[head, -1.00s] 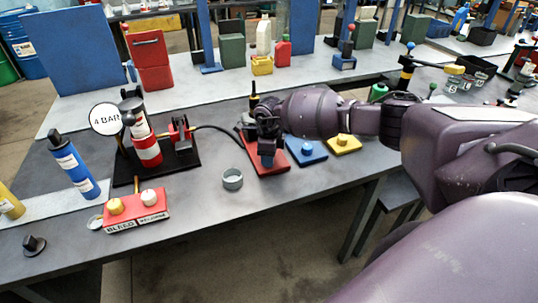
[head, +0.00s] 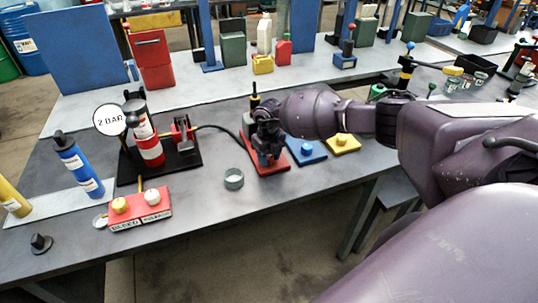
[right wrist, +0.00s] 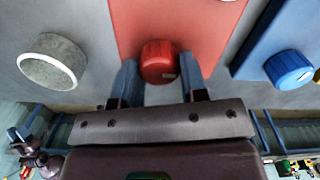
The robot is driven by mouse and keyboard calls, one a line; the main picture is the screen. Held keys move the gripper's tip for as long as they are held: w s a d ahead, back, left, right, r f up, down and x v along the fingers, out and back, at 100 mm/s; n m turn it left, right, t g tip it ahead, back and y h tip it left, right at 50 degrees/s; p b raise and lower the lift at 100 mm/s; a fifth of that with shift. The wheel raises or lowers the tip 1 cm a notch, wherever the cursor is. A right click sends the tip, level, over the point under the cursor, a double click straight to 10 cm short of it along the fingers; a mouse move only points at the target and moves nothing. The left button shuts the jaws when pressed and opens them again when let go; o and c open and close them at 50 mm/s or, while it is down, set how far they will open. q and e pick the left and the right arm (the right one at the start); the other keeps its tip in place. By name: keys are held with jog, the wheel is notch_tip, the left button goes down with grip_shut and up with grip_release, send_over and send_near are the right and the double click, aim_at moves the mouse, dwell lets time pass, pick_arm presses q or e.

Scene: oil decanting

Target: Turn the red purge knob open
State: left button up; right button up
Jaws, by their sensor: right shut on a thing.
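The red purge knob (right wrist: 159,62) stands on a red plate (right wrist: 128,18) in the right wrist view. My right gripper (right wrist: 160,76) is shut on the knob, with one finger on each side of it. In the head view my right gripper (head: 267,157) is over the red plate (head: 276,170) and hides the knob. The round gauge (head: 109,120) at the left reads 2 BAR. My left gripper is not in view.
A blue plate (head: 318,157) and a yellow plate (head: 354,149), each with its own knob, lie right of the red plate. A grey cup (head: 234,179) stands to its left. A red bleed box (head: 140,214) sits further left. A black hose (head: 218,128) runs behind.

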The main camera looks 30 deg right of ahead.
aim_at(269, 157)
jog(key=shift+r+m, duration=0.1)
jog(key=shift+m, duration=0.2)
dwell(0.4)
jog(key=o, duration=0.9)
notch_tip(269, 157, up, 11)
jog(key=shift+f+b, duration=0.1)
jog(key=shift+b, duration=0.2)
